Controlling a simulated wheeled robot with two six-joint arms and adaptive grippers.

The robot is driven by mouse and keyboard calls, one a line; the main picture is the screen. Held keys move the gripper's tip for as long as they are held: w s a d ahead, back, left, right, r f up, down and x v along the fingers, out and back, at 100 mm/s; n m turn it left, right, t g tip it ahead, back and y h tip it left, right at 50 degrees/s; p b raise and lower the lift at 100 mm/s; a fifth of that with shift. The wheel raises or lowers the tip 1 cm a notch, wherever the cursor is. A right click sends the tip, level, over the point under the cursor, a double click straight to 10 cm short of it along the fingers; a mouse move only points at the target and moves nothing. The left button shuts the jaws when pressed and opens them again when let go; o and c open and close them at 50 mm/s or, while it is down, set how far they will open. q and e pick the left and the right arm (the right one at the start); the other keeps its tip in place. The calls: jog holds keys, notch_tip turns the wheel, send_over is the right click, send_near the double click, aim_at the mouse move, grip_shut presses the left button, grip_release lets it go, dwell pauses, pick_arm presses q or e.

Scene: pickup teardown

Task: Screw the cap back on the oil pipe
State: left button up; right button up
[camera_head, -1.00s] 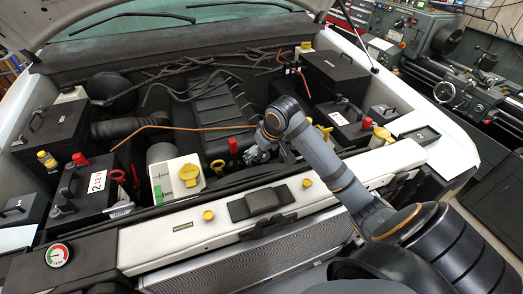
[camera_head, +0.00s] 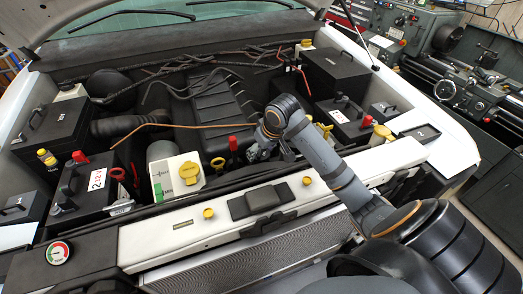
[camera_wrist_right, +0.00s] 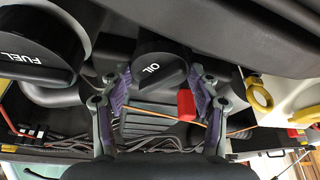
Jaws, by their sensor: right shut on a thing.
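The black oil cap (camera_wrist_right: 160,68), marked OIL, sits between the finger pads of my right gripper (camera_wrist_right: 162,92) in the right wrist view. The gripper is shut on the cap. In the head view my right gripper (camera_head: 258,152) is low over the front of the engine bay, and the cap is hidden there by the gripper and arm. The oil pipe under the cap is hidden, so I cannot tell how the cap sits on it. My left gripper is not in view.
A black FUEL cap (camera_wrist_right: 38,45) is close beside the oil cap. A red-handled dipstick (camera_head: 233,145) and a white reservoir with a yellow cap (camera_head: 188,173) stand to the left of the gripper. The white front crossbar (camera_head: 150,247) runs below my arm.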

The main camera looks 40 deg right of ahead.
jog(key=shift+a+m+h, duration=0.2)
jog(key=shift+m+h, duration=0.3)
jog(key=shift+m, duration=0.7)
jog(key=m+h, duration=0.1)
jog(key=m, duration=0.3)
jog(key=shift+w+a+g, duration=0.1)
jog(key=shift+a+g, duration=0.05)
jog(key=shift+g, duration=0.15)
jog(key=m+g+h, duration=0.1)
jog(key=m, duration=0.3)
jog(key=shift+f+h, duration=0.1)
jog(key=shift+h, duration=0.3)
jog(key=o, duration=1.1)
jog(key=shift+d, duration=0.25)
jog(key=shift+c, duration=0.2)
jog(key=o, duration=0.4)
jog(key=shift+s+d, duration=0.2)
jog(key=shift+d, duration=0.1)
jog(key=shift+c, duration=0.2)
jog(key=shift+w+a, duration=0.1)
jog(key=shift+a, duration=0.15)
